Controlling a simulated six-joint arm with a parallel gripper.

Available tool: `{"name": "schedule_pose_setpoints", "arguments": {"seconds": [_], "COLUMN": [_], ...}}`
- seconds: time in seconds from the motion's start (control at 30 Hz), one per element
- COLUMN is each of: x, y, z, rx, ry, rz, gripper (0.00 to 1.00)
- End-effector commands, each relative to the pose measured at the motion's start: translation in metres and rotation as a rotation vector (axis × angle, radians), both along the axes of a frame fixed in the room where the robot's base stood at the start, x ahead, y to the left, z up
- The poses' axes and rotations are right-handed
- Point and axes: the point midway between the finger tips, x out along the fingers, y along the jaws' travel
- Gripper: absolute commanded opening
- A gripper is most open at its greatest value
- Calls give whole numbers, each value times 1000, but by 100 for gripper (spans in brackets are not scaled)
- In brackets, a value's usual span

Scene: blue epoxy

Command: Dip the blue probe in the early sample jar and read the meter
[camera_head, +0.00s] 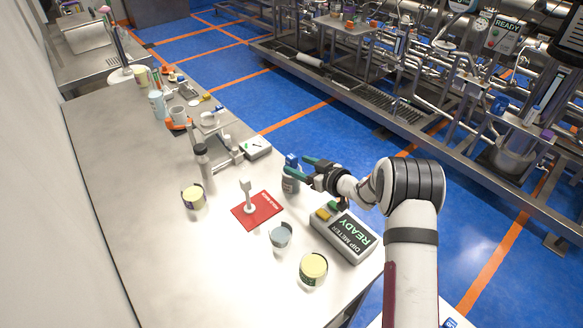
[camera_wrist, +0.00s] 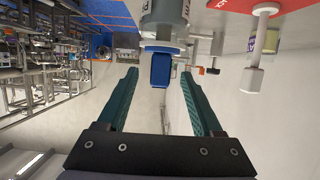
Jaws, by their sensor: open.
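A blue block-shaped top, apparently the blue probe (camera_head: 291,159), stands in a grey labelled jar or holder (camera_head: 290,184) at the table's floor-side edge. In the wrist view the blue block (camera_wrist: 160,70) lies between my teal fingertips, with the grey cylinder (camera_wrist: 165,18) beyond it. My gripper (camera_head: 303,165) is open, with a gap on both sides of the block. The dip meter (camera_head: 345,238) shows READY. A grey-blue jar (camera_head: 280,236) and two jars with pale yellow tops (camera_head: 313,268) (camera_head: 193,197) stand on the table. I cannot read which is the early sample jar.
A white upright piece (camera_head: 247,193) stands on a red mat (camera_head: 262,212). A grey bottle (camera_head: 203,168) and a small white box (camera_head: 255,148) stand farther back, with cups and clutter beyond. The table's wall side (camera_head: 130,190) is clear.

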Motion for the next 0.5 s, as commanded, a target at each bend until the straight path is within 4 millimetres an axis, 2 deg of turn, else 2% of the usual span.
{"name": "schedule_pose_setpoints", "arguments": {"seconds": [0.1,0.2,0.43,0.47,0.5], "x": [13,24,27,27,27], "y": [16,26,28,28,28], "z": [-16,-20,-21,-21,-21], "rx": [1,0,-1,-1,-1], "ry": [1,0,2,2,2], "rz": [2,1,-1,-1,-1], "gripper": [68,68,68,66,58]}}
